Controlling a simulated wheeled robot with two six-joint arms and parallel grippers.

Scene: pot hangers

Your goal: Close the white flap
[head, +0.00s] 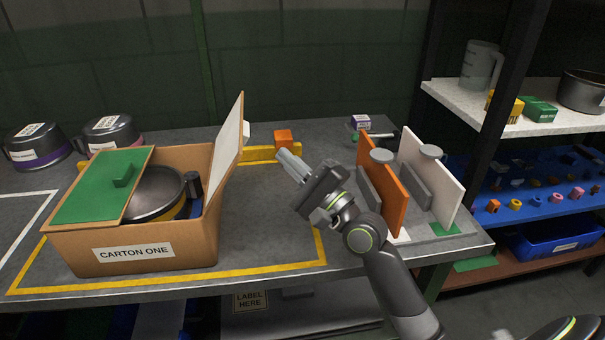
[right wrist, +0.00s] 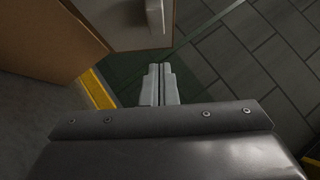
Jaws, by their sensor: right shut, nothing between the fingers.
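The open cardboard carton (head: 150,240), labelled CARTON ONE, stands at the left of the table. Its green flap (head: 95,190) lies over the left part of the opening. The white flap (head: 229,135) stands up at the right edge, leaning outward, with a light handle (head: 246,132) on its outer side. In the right wrist view the flap (right wrist: 125,28) and its handle (right wrist: 155,17) are just ahead of my fingers. My right gripper (head: 285,163) is shut and empty, right of the flap and apart from it.
A lidded pot (head: 155,195) sits inside the carton. An orange panel (head: 394,205) and a white panel (head: 440,180) stand right of my gripper. An orange block (head: 284,138) is behind it.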

